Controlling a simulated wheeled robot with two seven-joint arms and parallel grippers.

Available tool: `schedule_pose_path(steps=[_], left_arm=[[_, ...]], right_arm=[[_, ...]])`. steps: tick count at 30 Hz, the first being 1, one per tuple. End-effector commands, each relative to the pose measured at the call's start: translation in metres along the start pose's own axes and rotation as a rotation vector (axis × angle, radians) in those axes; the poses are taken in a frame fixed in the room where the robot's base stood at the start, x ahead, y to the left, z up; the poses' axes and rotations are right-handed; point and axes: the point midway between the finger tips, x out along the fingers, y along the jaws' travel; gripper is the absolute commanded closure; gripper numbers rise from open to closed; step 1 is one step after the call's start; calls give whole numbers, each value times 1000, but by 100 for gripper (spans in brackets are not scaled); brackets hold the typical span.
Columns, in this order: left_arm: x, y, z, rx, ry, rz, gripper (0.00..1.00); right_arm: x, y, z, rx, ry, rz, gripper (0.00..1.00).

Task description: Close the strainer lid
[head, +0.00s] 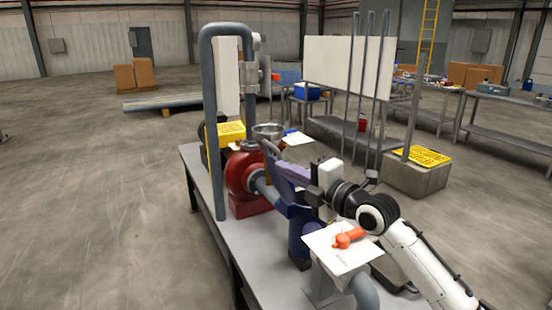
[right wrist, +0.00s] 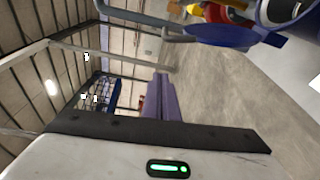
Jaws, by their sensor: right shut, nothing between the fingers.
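The dark blue strainer (head: 300,240) stands on the bench in the head view, its upper part partly hidden by my right arm. In the right wrist view its blue body (right wrist: 225,32) is at the top right, with a round rim (right wrist: 285,12) beside it. I cannot make out for certain which part is the lid, or how far open it is. My right gripper (head: 268,147) has purple fingers, shut and empty, reaching left above the strainer and close to the red pump. The fingers also show in the right wrist view (right wrist: 162,85). My left gripper is out of view.
A red pump (head: 242,172) and a tall grey pipe loop (head: 213,130) stand left of the strainer. A metal bowl (head: 268,129) is behind the pump. An orange handle (head: 347,238) lies over a white sheet (head: 335,257) in front. The floor at left is clear.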

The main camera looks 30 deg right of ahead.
Motion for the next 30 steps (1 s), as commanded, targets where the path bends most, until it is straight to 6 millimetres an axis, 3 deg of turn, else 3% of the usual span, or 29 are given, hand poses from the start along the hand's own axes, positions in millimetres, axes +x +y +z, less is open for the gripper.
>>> schedule_pose_path(steps=[16,22,30], left_arm=[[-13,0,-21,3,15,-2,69],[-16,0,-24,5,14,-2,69],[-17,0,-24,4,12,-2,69]], right_arm=[[98,2,-2,6,2,0,100],[86,-1,27,2,0,-4,100],[82,-1,37,1,1,-2,100]])
